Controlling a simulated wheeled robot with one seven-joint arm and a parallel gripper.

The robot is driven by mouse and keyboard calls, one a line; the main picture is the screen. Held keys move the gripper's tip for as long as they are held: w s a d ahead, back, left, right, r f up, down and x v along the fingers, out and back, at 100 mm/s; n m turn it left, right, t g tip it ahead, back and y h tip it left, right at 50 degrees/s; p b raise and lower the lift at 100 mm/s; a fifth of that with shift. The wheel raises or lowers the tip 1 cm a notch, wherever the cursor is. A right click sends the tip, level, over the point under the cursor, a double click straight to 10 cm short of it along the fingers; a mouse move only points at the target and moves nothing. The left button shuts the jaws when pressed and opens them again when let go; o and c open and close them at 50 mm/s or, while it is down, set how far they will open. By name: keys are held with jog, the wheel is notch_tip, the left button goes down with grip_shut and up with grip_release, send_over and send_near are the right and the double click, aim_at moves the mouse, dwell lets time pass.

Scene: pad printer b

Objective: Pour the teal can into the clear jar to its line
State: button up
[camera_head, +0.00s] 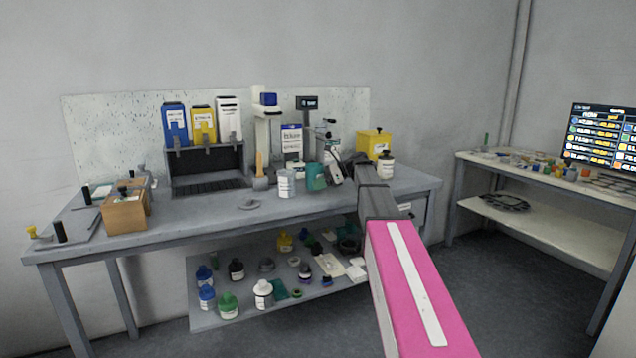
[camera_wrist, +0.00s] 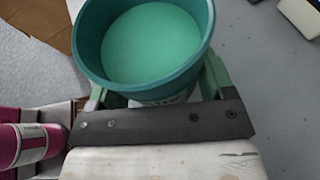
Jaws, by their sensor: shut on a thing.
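The teal can (camera_head: 315,178) stands out at the right part of the bench in the head view. In the wrist view the teal can (camera_wrist: 108,66) is open at the top and holds smooth lighter green liquid. My gripper (camera_wrist: 158,88) is shut on the can, with one finger on each side. In the head view my gripper (camera_head: 333,174) is small and partly hidden by my arm. A pale cylindrical container (camera_head: 287,184) stands just left of the can; I cannot tell whether it is the clear jar. No fill line can be made out.
A wooden box (camera_head: 125,211) and a dark rack (camera_head: 207,169) stand on the bench to the left. A yellow box (camera_head: 374,143) and a dark-lidded jar (camera_head: 386,166) are at the right. Several bottles fill the lower shelf. The bench front left of centre is mostly clear.

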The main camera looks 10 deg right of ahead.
jog(key=shift+a+r+h, duration=0.45)
jog(key=shift+r+h, duration=0.1)
jog(key=shift+h, duration=0.45)
jog(key=shift+a+r+h, duration=0.2)
jog(key=shift+r+h, duration=0.3)
jog(key=shift+r, duration=0.15)
jog(key=shift+a+r+h, duration=0.4)
jog(key=shift+r+h, duration=0.05)
jog(key=shift+r, duration=0.25)
jog(key=shift+a+r+h, duration=0.4)
jog(key=shift+r+h, duration=0.1)
jog(key=shift+r, duration=0.2)
jog(key=shift+a+r+h, duration=0.4)
jog(key=shift+r+h, duration=0.05)
jog(key=shift+r, duration=0.25)
jog(key=shift+a+r, duration=0.1)
jog(key=shift+r+h, duration=0.15)
jog(key=shift+h, duration=0.45)
jog(key=shift+s+a+r+n+h, duration=0.1)
jog(key=shift+a+r+n+h, duration=0.2)
jog(key=shift+r+h, duration=0.45)
jog(key=shift+d+h, duration=0.1)
jog(key=shift+h, duration=0.55)
